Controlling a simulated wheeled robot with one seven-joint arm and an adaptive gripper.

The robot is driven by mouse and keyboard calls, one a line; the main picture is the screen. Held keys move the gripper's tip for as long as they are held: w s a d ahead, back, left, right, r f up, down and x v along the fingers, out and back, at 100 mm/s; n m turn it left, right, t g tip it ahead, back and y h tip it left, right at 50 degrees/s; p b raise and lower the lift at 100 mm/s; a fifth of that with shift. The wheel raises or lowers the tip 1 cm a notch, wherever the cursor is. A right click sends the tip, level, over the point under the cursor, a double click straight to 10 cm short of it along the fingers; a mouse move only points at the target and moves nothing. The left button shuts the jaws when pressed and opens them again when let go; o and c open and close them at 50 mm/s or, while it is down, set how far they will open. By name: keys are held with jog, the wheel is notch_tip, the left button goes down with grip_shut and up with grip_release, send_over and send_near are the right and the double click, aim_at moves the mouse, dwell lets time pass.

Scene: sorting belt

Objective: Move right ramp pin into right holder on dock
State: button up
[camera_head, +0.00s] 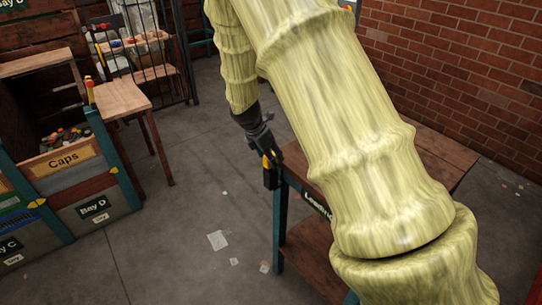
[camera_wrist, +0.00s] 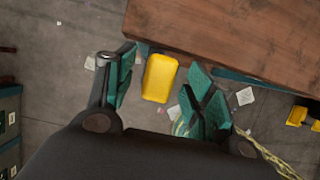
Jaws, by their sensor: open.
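A yellow block-shaped piece (camera_wrist: 160,77), which looks like the pin seen end-on, lies between the fingers of my gripper (camera_wrist: 160,88) in the wrist view. Gaps show on both sides of it, and the open teal-padded fingers look clear of it. In the head view, my gripper (camera_head: 262,140) is at the near left corner of the dock table (camera_head: 440,150). A yellow pin part (camera_head: 267,161) shows just below it, above a black holder (camera_head: 271,178) on that corner. How deep the pin sits in the holder is hidden.
Another yellow piece (camera_wrist: 296,116) with black parts shows at the right of the wrist view. A wooden table top (camera_wrist: 225,35) fills its upper right. Bins labelled Caps (camera_head: 62,160) and Bay D (camera_head: 97,209) stand left. Open floor (camera_head: 180,225) with paper scraps lies between.

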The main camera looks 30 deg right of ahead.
jog(key=v, duration=1)
jog(key=shift+a+r, duration=0.25)
jog(key=shift+r, duration=0.1)
jog(key=s+a+f+m+y, duration=0.1)
jog(key=s+a+f+m, duration=0.3)
jog(key=f, duration=0.5)
jog(key=s+a+f+m+y, duration=0.1)
jog(key=s+a+f, duration=0.2)
jog(key=s+f, duration=0.5)
jog(key=s+a+f+m+y, duration=0.2)
jog(key=s+a+f+m, duration=0.15)
jog(key=f, duration=0.75)
jog(key=s+a+f+m, duration=0.1)
jog(key=s+f+m, duration=0.2)
jog(key=s, duration=0.5)
jog(key=s+a+f+m, duration=0.2)
jog(key=s+f+m, duration=0.2)
jog(key=s, duration=0.3)
jog(key=s+a+f+m+b, duration=0.1)
jog(key=s+a+f+m, duration=0.1)
jog(key=s, duration=0.6)
notch_tip(320, 180, down, 3)
jog(key=shift+s+r+m, duration=0.2)
jog(key=shift+s+m, duration=0.15)
jog(key=shift+m, duration=0.5)
